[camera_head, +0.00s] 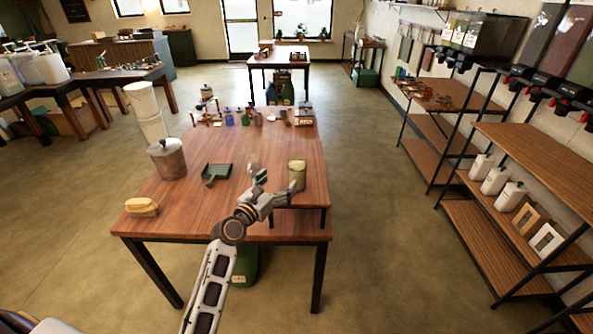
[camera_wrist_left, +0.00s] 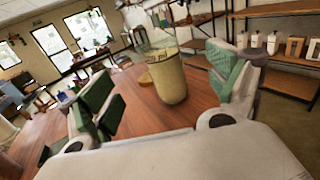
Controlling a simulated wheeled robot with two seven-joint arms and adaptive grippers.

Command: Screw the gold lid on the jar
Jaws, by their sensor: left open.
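A jar (camera_head: 297,177) with yellowish contents stands upright near the right edge of the wooden table. In the left wrist view the jar (camera_wrist_left: 171,82) looks clear near its top and stands between and beyond my finger pads. My left gripper (camera_head: 275,184) is open, just left of and in front of the jar, with green pads spread apart. I cannot tell whether the pads touch the jar. My right gripper is not in view.
Several small bottles crowd the back. The front middle of the table is clear. Shelves (camera_head: 540,150) stand at the right.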

